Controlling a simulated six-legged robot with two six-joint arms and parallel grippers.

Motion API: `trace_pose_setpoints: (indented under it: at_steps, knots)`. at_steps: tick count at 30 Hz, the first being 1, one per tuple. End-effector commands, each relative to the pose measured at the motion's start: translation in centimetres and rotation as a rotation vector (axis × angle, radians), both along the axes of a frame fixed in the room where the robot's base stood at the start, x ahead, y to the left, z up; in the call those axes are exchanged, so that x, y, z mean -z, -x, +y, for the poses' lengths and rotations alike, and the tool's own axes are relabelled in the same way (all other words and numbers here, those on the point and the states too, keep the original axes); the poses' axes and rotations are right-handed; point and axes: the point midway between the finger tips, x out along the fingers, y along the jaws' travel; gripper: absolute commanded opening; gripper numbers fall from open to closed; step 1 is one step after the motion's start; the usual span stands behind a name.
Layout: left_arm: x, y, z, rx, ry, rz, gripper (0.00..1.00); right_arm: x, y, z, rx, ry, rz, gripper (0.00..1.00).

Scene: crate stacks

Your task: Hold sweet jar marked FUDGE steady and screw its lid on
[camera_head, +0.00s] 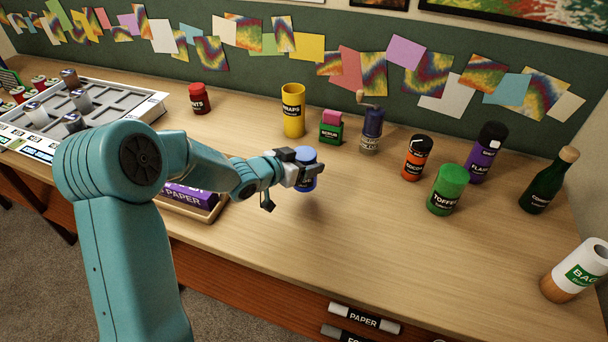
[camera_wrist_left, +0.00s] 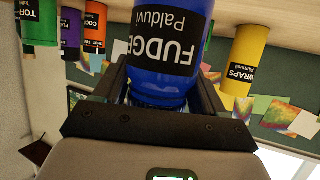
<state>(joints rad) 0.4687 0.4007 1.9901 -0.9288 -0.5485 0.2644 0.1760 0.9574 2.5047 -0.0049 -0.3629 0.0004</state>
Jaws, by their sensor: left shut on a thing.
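The blue sweet jar marked FUDGE (camera_head: 307,184) is in my left gripper (camera_head: 308,171), above the middle of the table. The left wrist view shows the jar (camera_wrist_left: 172,45) close up, with its black FUDGE label between the fingers. My left gripper (camera_wrist_left: 165,90) is shut on it. In the head view the jar looks upright and its top is a lighter blue. I cannot tell whether that top is a separate lid. No loose lid for it can be made out. My right gripper is not in view.
A yellow WRAPS canister (camera_head: 293,112), a green box (camera_head: 331,130) and a grinder (camera_head: 371,130) stand behind. An orange jar (camera_head: 414,160), green TOFFEE jar (camera_head: 446,190), purple flask (camera_head: 486,155) and green bottle (camera_head: 549,184) stand right. The table's front centre is clear.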

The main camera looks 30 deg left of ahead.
Motion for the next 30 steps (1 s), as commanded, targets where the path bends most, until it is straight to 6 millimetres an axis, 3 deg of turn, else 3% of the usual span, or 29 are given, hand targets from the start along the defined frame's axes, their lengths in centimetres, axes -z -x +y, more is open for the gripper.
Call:
trace_pose_setpoints:
  at_steps: [3, 11, 24, 25, 27, 30]
  knots:
    - [0.4, 0.0, 0.0, 0.000, 0.001, 0.000, 0.00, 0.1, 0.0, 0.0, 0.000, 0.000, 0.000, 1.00]
    - [4.1, 0.0, 0.0, -0.001, 0.002, 0.001, 0.00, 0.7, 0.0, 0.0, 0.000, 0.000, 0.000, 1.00]
    - [4.7, 0.0, 0.0, -0.001, -0.001, -0.002, 0.00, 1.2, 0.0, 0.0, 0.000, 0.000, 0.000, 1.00]
    - [4.6, 0.0, 0.0, 0.000, 0.000, 0.000, 0.80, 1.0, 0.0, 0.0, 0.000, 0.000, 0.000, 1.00]
    - [4.6, 0.0, 0.0, 0.000, 0.000, 0.000, 0.96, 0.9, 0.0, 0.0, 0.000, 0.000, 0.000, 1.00]
    - [4.6, 0.0, 0.0, 0.000, 0.000, 0.000, 0.96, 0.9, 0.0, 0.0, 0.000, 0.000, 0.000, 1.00]
